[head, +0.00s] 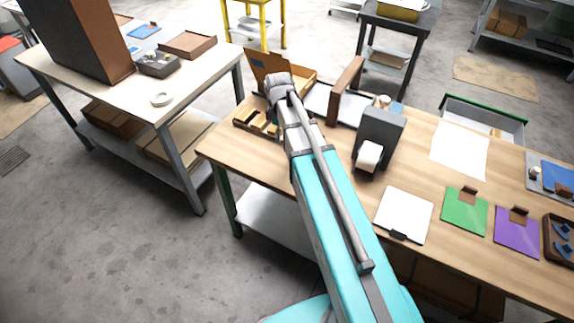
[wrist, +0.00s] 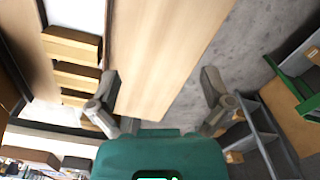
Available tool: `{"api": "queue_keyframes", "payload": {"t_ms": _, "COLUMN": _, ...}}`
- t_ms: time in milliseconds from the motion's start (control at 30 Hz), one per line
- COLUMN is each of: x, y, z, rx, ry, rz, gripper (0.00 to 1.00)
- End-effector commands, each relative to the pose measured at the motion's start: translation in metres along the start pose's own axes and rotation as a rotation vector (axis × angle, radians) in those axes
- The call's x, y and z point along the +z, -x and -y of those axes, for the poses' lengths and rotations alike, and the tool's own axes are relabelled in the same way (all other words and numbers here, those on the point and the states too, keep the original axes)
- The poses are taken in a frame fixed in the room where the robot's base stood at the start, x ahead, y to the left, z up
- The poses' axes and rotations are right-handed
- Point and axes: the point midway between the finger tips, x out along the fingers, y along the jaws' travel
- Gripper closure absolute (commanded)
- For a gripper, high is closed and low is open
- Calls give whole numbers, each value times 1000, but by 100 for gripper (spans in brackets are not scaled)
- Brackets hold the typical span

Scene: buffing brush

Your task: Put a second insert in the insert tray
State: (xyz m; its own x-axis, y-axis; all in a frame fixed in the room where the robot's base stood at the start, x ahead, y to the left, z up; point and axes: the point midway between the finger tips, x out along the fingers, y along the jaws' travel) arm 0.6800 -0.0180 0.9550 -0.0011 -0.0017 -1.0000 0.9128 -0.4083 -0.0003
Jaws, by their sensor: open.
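My gripper (wrist: 160,78) is open and empty in the wrist view, its two fingers wide apart over bare bench top. In the head view its fingers are hidden behind the end of my arm, at the left end of the bench. A dark-edged wooden tray (head: 243,124) with light wooden pieces lies there, partly covered by my arm. Several light wooden blocks or dividers with dark gaps (wrist: 75,47) show just left of the left finger in the wrist view. I cannot tell which of these pieces are inserts.
An open cardboard box (head: 267,63) and an upright brown panel (head: 347,88) stand behind the arm's end. A dark grey dispenser (head: 381,130) with a white roll is to the right. A clipboard (head: 403,214), a green sheet (head: 463,212) and a purple sheet (head: 516,232) lie farther right.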

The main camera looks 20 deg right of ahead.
Motion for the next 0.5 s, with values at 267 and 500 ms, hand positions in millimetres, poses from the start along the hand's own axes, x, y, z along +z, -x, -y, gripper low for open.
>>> {"api": "queue_keyframes", "payload": {"t_ms": 267, "x": 17, "y": 0, "z": 57, "rx": 0, "ry": -419, "rz": 0, "gripper": 0}}
{"api": "queue_keyframes", "payload": {"t_ms": 500, "x": 30, "y": 0, "z": 100, "rx": 0, "ry": -783, "rz": -1, "gripper": 0}}
